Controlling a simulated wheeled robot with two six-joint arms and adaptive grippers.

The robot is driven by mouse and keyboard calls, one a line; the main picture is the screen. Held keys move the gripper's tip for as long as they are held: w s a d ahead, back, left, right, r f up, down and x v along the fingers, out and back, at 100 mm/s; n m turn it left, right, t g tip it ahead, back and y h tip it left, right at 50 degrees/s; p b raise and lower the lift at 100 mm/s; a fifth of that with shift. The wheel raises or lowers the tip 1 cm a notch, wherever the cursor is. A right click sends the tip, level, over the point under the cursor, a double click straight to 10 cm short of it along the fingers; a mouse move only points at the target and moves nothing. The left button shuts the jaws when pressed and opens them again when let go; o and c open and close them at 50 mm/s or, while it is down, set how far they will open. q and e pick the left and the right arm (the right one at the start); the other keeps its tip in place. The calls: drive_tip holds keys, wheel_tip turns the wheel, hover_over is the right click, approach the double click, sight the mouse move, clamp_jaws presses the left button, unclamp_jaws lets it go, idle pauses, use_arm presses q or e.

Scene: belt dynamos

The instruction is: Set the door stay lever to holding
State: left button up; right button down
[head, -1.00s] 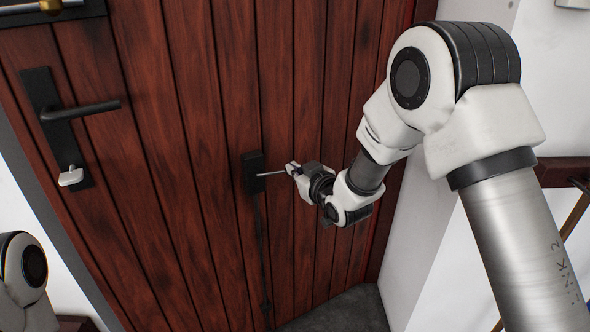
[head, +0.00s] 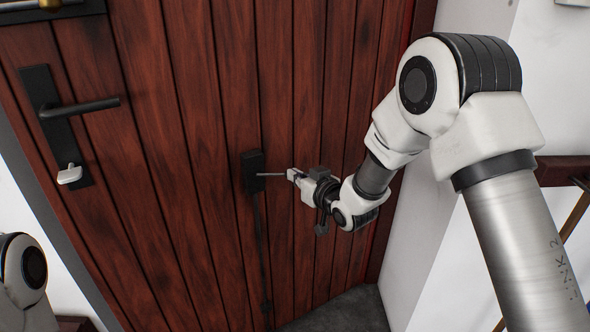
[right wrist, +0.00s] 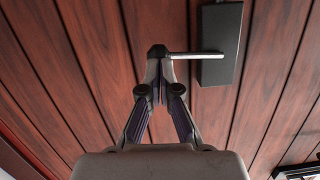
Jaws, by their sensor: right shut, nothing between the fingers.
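The door stay is a black box (head: 253,172) on the wooden door, with a dark rod running down from it. Its thin metal lever (head: 270,175) points out to the right, about level. In the right wrist view the lever (right wrist: 195,55) runs left from the black box (right wrist: 222,45) to a dark knob (right wrist: 157,50). My right gripper (head: 291,174) is at the lever's free end. Its fingertips (right wrist: 160,77) are shut together with nothing between them, right by the knob; I cannot tell whether they touch it. My left gripper is out of view.
A black door handle (head: 82,110) on a plate, with a pale thumb-turn (head: 70,174) below, is at the door's left. A brass-coloured fitting (head: 48,4) is at the top left. A white wall (head: 450,215) stands right of the door.

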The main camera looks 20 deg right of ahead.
drive_tip(key=a+f+m+y+b, duration=0.2)
drive_tip(key=a+f+m+y, duration=0.1)
drive_tip(key=f+m, duration=0.4)
drive_tip(key=shift+s+a+m, duration=0.45)
drive_tip(key=shift+a+m, duration=0.05)
drive_tip(key=shift+m, duration=1.2)
drive_tip(key=shift+a+f+m+t, duration=0.2)
drive_tip(key=shift+a+m+t, duration=0.1)
drive_tip(key=shift+a+m, duration=0.15)
idle(0.8)
idle(0.3)
